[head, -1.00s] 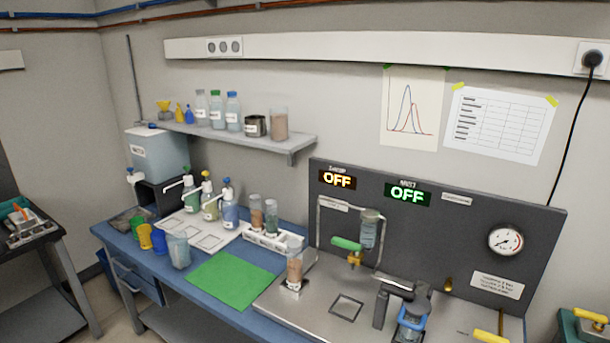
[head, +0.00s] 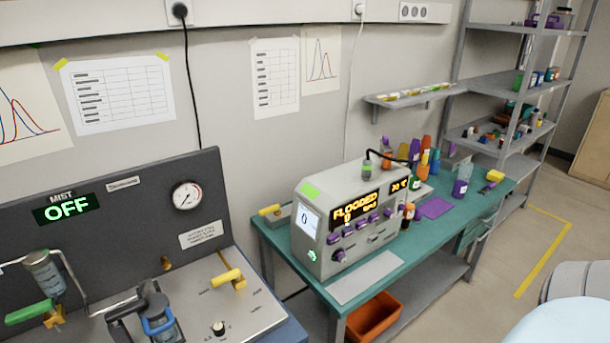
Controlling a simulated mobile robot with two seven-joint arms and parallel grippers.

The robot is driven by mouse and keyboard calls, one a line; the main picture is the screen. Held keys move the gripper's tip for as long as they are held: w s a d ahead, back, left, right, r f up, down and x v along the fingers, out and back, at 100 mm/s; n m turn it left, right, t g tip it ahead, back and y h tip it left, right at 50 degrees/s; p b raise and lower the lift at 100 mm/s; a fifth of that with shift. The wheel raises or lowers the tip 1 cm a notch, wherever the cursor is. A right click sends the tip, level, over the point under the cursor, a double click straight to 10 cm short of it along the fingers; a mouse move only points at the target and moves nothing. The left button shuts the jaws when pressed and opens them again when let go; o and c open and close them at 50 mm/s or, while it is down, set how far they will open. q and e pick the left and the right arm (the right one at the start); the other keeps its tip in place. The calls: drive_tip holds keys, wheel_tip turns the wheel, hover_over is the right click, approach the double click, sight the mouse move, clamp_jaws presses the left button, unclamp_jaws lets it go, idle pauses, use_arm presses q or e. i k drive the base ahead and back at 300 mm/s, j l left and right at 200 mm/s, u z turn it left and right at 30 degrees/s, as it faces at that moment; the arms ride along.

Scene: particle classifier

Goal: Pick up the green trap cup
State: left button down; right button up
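I cannot pick out a green trap cup for sure in the head view. A clear cylinder (head: 44,272) is mounted on the grey panel, with a green-handled valve (head: 30,312) below it. A small green item (head: 518,82) stands on the far shelving, too small to identify. Neither of my grippers is in view.
A grey instrument (head: 350,225) reading FLOODED stands on a teal table (head: 465,215), with bottles behind it. An orange bin (head: 373,318) sits below. The bench with the gauge panel (head: 120,215) fills the left. Open floor lies at the right.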

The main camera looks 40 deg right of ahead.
sight(414, 184)
drive_tip(key=i+j+z, duration=0.1)
drive_tip(key=j+z, duration=0.15)
drive_tip(key=z, duration=0.15)
drive_tip(key=i+j+z, duration=0.1)
drive_tip(key=j+z, duration=0.15)
drive_tip(key=z, duration=0.2)
drive_tip(key=j+z, duration=0.6)
drive_tip(key=z, duration=0.25)
drive_tip(key=i+l+z, duration=0.5)
drive_tip(key=i, duration=0.45)
